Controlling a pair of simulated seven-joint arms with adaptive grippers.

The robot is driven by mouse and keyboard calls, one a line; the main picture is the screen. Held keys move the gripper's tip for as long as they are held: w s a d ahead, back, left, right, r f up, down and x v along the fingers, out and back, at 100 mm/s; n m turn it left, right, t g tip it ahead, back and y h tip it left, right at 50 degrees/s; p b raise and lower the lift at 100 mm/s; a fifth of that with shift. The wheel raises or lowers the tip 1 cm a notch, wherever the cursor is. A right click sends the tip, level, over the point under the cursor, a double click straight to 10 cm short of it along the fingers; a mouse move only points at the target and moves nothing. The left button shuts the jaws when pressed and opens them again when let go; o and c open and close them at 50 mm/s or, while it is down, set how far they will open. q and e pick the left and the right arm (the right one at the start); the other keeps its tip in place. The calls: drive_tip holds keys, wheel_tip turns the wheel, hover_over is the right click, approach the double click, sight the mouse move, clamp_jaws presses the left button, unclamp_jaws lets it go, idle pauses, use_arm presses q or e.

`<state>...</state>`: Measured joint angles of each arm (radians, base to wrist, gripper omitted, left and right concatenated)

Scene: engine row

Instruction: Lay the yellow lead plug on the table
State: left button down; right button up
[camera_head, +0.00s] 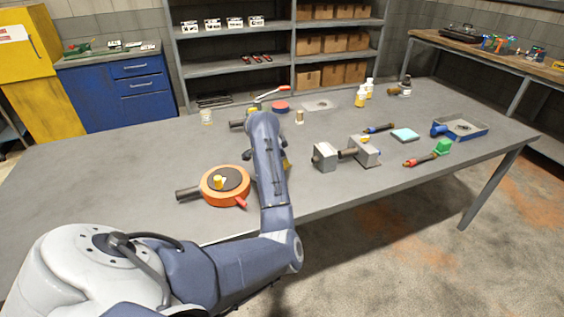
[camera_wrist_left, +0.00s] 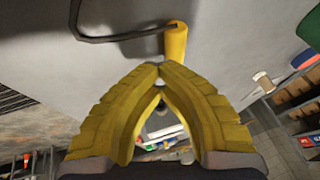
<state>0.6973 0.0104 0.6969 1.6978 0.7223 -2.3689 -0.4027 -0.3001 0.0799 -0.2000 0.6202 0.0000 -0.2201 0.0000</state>
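The yellow lead plug (camera_wrist_left: 176,40) shows in the left wrist view as a short yellow cylinder with a dark cable (camera_wrist_left: 110,38) running off to the left. My left gripper (camera_wrist_left: 160,70) has its yellow fingers drawn together at one end of the plug; that end and the contact are hidden behind the fingertips. The grey table (camera_wrist_left: 225,35) lies behind the plug; its height over the table is unclear. In the head view my left forearm hides the plug and most of the gripper. My right gripper is not in view.
An orange round fixture (camera_head: 226,186) sits left of my forearm. Grey blocks (camera_head: 325,157) stand to its right, with a blue tray (camera_head: 462,128) and a green-ended tool (camera_head: 441,147) farther right. Bottles (camera_head: 361,96) stand at the back. The table's left part is clear.

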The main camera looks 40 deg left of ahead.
use_arm(q)
drive_tip(key=shift+f, duration=2.25)
drive_tip(key=c, duration=1.7)
unclamp_jaws()
drive_tip(key=shift+f, duration=0.1)
